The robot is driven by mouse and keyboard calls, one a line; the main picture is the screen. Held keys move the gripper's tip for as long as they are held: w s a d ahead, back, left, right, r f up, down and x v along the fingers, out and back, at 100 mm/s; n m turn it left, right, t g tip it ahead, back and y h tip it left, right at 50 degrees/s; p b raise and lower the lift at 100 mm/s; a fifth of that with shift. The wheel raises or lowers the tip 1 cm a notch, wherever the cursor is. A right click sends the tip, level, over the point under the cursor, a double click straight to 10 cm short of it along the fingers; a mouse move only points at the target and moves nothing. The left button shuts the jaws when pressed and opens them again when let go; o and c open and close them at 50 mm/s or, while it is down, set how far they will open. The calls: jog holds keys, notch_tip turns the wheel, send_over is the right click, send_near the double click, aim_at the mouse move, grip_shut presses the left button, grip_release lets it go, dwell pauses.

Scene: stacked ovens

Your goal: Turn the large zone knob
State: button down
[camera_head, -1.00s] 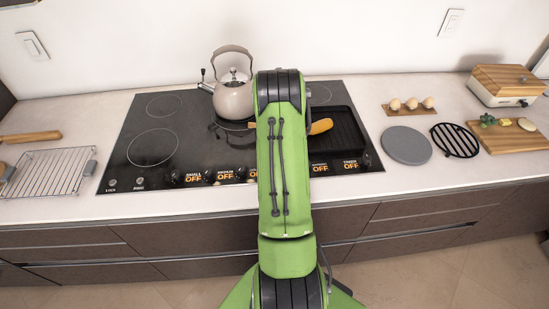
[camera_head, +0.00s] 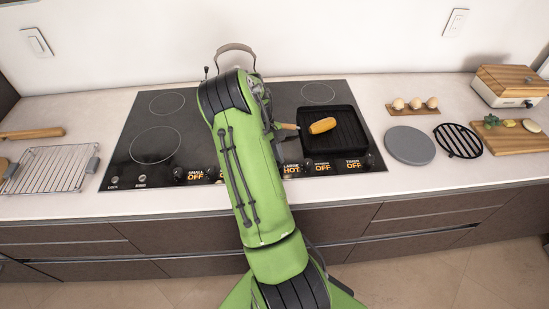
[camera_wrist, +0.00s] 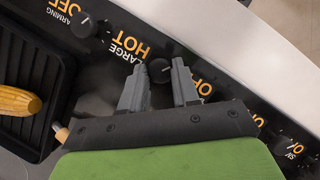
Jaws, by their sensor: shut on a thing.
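The large zone knob (camera_wrist: 160,70) is a small dark round knob in the wrist view, beside the orange label reading LARGE HOT. The two grey fingers of my gripper (camera_wrist: 158,88) stand on either side of it, shut on it. In the head view the LARGE HOT label (camera_head: 291,169) shows at the front of the black cooktop (camera_head: 155,143); the knob and gripper are hidden behind my green arm.
A black square pan (camera_head: 345,139) with a corn cob (camera_head: 322,126) sits right of my arm. The kettle (camera_head: 234,50) is mostly hidden behind it. Neighbouring labels, such as SMALL (camera_head: 196,173) and TIMER (camera_head: 353,163), read OFF. A grey disc (camera_head: 410,145) lies further right.

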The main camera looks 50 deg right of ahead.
jog(key=shift+n, duration=0.5)
jog(key=c, duration=0.8)
grip_release()
jog(key=v, duration=0.5)
jog(key=p+v, duration=0.1)
jog(key=v, duration=0.4)
jog(key=p+v, duration=0.1)
jog(key=v, duration=0.4)
jog(key=shift+w+a+r, duration=0.25)
jog(key=shift+a+r, duration=0.05)
jog(key=shift+r, duration=0.05)
